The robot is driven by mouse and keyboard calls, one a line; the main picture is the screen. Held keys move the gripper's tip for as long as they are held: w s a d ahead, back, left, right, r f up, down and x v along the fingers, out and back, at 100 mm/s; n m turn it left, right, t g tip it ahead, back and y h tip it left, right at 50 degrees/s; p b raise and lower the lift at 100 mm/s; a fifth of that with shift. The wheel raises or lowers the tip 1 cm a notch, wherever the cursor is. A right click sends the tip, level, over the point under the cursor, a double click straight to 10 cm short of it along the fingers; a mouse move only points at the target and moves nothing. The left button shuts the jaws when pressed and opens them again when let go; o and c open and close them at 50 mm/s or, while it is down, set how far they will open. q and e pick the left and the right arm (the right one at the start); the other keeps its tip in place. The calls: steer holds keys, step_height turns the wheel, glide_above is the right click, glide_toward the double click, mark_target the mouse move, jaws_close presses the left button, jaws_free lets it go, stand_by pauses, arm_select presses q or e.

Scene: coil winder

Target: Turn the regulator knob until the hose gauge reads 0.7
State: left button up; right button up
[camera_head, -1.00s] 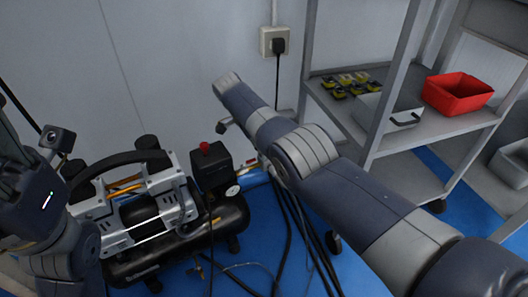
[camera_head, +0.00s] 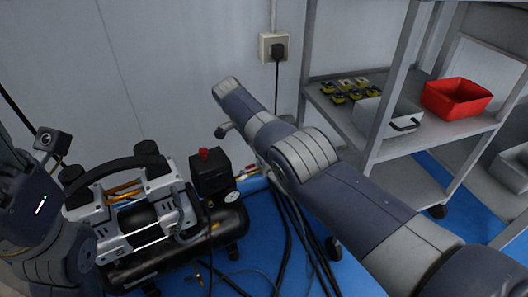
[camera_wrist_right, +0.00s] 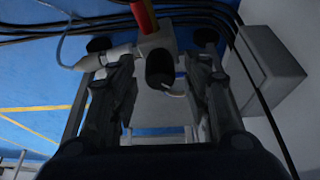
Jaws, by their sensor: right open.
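In the right wrist view, a black cylindrical knob (camera_wrist_right: 160,67) sits on a grey regulator body (camera_wrist_right: 150,42) with a red piece above it. My right gripper (camera_wrist_right: 160,92) is open, with its fingers on either side of the knob and visible gaps between. In the head view, a small round white dial (camera_head: 232,196) shows on the compressor (camera_head: 222,226); its reading is too small to make out. I cannot tell whether it is the hose gauge. My right arm hides its gripper there. My left arm is at the left edge; its fingers are not visible.
The compressor has a red-topped black box (camera_head: 208,174). Black hoses (camera_head: 290,245) run over the blue floor beside it. A wall socket (camera_head: 273,46) is behind.

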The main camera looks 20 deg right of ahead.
steer(key=v, duration=0.7)
steer(key=shift+r, duration=0.2)
